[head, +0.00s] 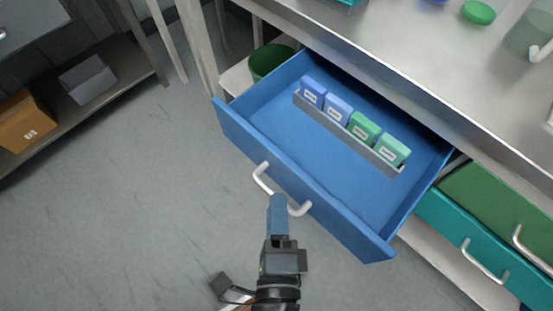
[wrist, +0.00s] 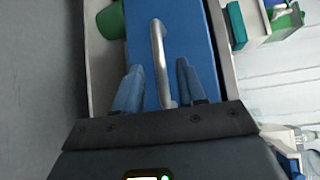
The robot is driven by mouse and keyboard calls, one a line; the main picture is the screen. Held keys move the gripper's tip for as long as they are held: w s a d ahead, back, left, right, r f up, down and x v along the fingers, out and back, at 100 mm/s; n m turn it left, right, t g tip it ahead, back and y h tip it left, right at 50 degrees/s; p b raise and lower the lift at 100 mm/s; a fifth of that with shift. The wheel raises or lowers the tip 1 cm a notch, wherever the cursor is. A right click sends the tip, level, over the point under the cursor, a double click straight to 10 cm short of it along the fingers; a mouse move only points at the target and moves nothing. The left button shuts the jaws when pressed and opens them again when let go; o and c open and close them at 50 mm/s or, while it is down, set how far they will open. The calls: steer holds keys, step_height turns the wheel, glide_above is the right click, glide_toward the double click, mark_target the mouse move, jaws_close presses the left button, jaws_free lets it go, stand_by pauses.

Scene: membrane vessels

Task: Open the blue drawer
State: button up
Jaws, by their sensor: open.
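The blue drawer (head: 330,208) is pulled well out from under the metal bench in the head view, with its inside showing. Its silver bar handle (head: 268,184) is on the front face. In the wrist view the handle (wrist: 160,60) runs between the two blue fingers, against the blue drawer front (wrist: 196,45). In the wrist view my gripper (wrist: 160,82) is open, one finger on each side of the handle, with gaps visible. Whether a finger touches the handle cannot be told.
A grey rack (head: 330,123) with blue and green boxes sits inside the drawer. Closed teal (head: 450,235) and green (head: 500,205) drawers are to the right. A green bin (head: 268,62) stands behind. The floor (head: 130,200) at left is clear.

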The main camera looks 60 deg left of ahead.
steer(key=b+v, duration=0.1)
steer(key=v, duration=0.4)
steer(key=shift+s+d, duration=0.2)
steer(key=shift+d, duration=0.2)
steer(key=d+r+n+t+h+p, duration=0.1)
steer(key=d+r+t+h+p, duration=0.2)
steer(key=d, duration=0.7)
steer(key=d+r+n+t+h+p, duration=0.25)
steer(key=d+h, duration=0.25)
steer(key=d, duration=0.6)
steer(key=s+d+r+n+h+p, duration=0.2)
steer(key=s+d+r+n+h, duration=0.2)
steer(key=d+r, duration=0.5)
step_height(320, 180, up, 2)
steer(key=shift+s+d+r+t+h, duration=0.2)
steer(key=shift+s+d+t+h, duration=0.25)
steer(key=shift+s+h, duration=0.55)
